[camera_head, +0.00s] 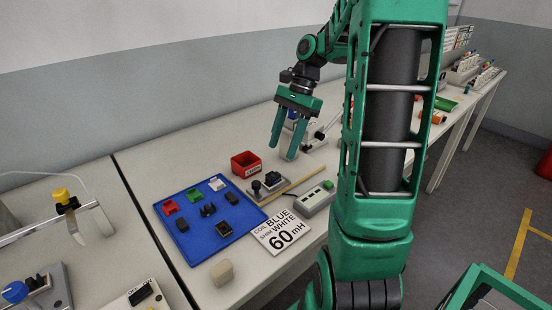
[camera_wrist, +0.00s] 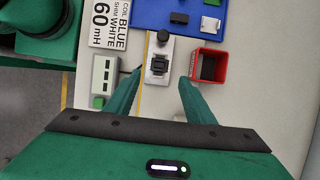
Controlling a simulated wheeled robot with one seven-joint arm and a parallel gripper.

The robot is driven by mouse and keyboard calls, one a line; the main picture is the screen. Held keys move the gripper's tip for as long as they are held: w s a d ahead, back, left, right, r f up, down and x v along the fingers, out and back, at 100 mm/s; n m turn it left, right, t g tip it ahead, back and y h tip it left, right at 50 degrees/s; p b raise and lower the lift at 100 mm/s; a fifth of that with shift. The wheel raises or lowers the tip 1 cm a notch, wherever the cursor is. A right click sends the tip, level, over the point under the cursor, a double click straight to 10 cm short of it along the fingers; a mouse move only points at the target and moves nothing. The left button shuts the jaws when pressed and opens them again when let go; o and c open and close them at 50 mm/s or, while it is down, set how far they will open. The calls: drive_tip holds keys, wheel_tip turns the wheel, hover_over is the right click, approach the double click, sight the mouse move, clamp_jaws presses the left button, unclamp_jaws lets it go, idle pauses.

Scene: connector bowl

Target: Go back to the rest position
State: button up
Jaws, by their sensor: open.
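My gripper (camera_head: 283,140) is open and empty, held above the table (camera_head: 165,160) with its green fingers pointing down. In the wrist view my gripper's fingertips (camera_wrist: 160,78) are apart, on either side of a small grey fixture with a black knob and a dark square part (camera_wrist: 158,65). This fixture also shows in the head view (camera_head: 268,185), below and left of the fingers. No contact shows between the fingers and any object.
A blue tray (camera_head: 195,245) holds several small connectors. A red bin (camera_head: 245,165), a grey box with a green button (camera_head: 315,200), a wooden strip (camera_head: 300,182) and a "60 mH" card (camera_head: 280,232) lie nearby. A beige block (camera_head: 222,272) sits in front.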

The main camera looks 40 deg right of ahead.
drive_tip(key=shift+v, duration=1.25)
drive_tip(key=s+a+f+n+h, duration=0.2)
drive_tip(key=s+n, duration=0.3)
drive_tip(key=s, duration=0.5)
drive_tip(key=s+a+f+n+h, duration=0.2)
drive_tip(key=s+n, duration=0.4)
drive_tip(key=s, duration=0.5)
drive_tip(key=shift+a+f, duration=0.3)
drive_tip(key=shift+a, duration=0.5)
drive_tip(key=shift+w+f, duration=0.25)
drive_tip(key=shift+w, duration=0.35)
